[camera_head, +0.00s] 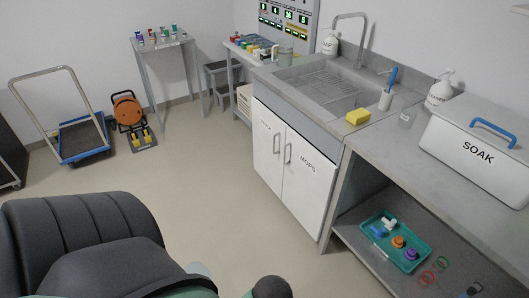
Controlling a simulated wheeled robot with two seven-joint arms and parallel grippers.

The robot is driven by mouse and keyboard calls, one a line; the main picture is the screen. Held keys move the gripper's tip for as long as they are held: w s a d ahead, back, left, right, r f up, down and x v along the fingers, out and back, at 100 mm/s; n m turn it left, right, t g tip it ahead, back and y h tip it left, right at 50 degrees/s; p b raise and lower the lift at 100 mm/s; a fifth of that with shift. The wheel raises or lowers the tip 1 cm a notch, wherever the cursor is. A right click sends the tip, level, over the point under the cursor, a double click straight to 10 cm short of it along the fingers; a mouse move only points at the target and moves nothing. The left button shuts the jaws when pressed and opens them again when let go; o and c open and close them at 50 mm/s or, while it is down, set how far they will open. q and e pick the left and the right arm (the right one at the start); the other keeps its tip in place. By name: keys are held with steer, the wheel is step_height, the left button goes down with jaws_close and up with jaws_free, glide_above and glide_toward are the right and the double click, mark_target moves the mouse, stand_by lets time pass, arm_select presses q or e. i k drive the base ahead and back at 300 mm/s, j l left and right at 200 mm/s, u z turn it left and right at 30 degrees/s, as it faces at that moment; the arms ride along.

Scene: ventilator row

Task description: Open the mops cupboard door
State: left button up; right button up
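The mops cupboard door (309,183) is the right one of two white doors under the sink. It is marked MOPS and has an upright bar handle (289,153) near its left edge. It looks shut, flush with the front. The left door (267,139) beside it also looks shut, with its own handle (277,143) near the middle gap. Its label is too small to read. Neither of my grippers can be made out. Only dark rounded parts show along the bottom edge, and nothing touches the doors.
The floor (215,190) before the doors is clear. Right of the cupboard, an open lower shelf holds a teal tray (372,216) of small parts. A SOAK box (475,152) and a yellow sponge (358,117) are on top. A blue trolley (83,141) and an orange reel (128,112) stand far left.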

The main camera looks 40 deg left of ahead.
mark_target(309, 177)
steer(key=u, duration=1)
